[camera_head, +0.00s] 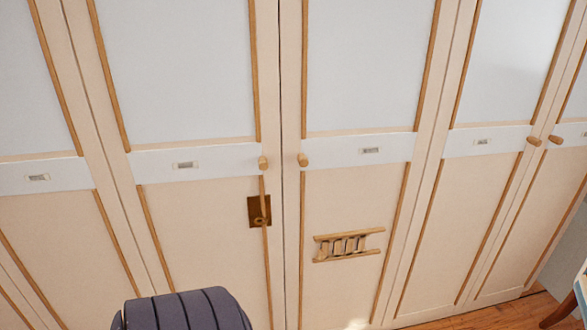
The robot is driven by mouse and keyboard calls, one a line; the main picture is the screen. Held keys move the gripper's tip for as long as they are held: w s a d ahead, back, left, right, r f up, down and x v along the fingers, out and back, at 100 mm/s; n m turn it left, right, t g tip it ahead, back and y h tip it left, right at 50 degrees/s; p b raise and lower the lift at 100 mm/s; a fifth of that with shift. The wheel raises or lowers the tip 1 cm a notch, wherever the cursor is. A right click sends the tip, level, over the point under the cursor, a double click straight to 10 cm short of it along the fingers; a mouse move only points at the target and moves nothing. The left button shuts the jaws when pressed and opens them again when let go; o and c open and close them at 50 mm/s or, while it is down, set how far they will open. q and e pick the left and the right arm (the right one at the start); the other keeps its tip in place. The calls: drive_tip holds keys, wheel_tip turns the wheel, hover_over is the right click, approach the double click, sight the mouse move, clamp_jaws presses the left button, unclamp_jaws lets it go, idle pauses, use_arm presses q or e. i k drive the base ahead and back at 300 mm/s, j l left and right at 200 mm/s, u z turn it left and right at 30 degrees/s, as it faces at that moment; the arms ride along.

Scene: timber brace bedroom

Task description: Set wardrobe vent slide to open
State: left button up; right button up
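The vent slide (348,237) is on the lower panel of a cream wardrobe door (345,190), right of the centre seam. It has two horizontal wooden rails with several upright slats and gaps between them. The gaps look partly uncovered, but the slide's exact position is too small to tell. The rails run a little past the slats on the right. Neither of my grippers is in view, and nothing touches the vent.
Round wooden knobs (303,160) sit on the doors. A dark ribbed padded seat or backrest (183,311) stands at the bottom. A blue furniture piece (581,291) and wooden floor (530,312) show lower right.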

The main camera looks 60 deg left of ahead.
sight(323, 254)
drive_tip(key=u, duration=1.55)
